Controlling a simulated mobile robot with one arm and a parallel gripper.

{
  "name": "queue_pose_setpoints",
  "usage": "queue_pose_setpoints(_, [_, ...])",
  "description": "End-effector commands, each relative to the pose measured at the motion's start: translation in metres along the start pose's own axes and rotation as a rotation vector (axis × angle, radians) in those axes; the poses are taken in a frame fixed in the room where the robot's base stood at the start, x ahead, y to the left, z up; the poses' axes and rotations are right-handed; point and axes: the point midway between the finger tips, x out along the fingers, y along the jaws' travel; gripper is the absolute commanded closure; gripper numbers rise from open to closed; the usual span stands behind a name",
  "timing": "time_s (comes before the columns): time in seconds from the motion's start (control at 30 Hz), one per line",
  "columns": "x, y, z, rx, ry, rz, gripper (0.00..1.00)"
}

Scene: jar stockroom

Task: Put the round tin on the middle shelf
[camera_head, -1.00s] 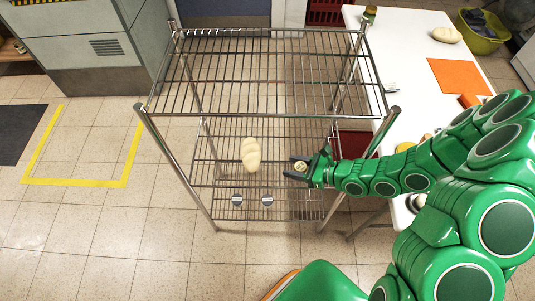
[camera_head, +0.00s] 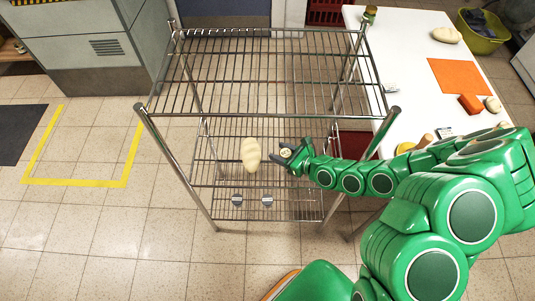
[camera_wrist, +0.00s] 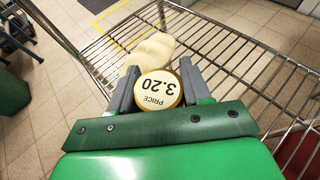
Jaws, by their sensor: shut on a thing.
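The round tin (camera_wrist: 158,90) has a cream lid marked "PRICE 3.20" and a yellow rim. In the wrist view it sits between the two grey fingers of my gripper (camera_wrist: 158,85), which is shut on it. In the head view my gripper (camera_head: 285,155) holds the tin (camera_head: 286,152) at the right part of the wire rack, below the top shelf. The middle shelf (camera_head: 215,172) is a wire grid under the top shelf (camera_head: 260,90). I cannot tell whether the tin touches the shelf.
Two small grey-white items (camera_head: 267,200) sit lower. A white table (camera_head: 410,60) holding an orange mat (camera_head: 459,76) stands to the right.

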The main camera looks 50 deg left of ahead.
Motion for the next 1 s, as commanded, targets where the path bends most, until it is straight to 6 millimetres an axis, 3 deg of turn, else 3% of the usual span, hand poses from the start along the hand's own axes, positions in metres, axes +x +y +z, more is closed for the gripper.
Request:
queue_pose_setpoints(0.3, [0.004, -0.032, -0.009, 0.045, 0.001, -0.111, 0.83])
queue_pose_setpoints(1.0, [0.022, -0.034, -0.055, 0.050, 0.004, -0.118, 0.83])
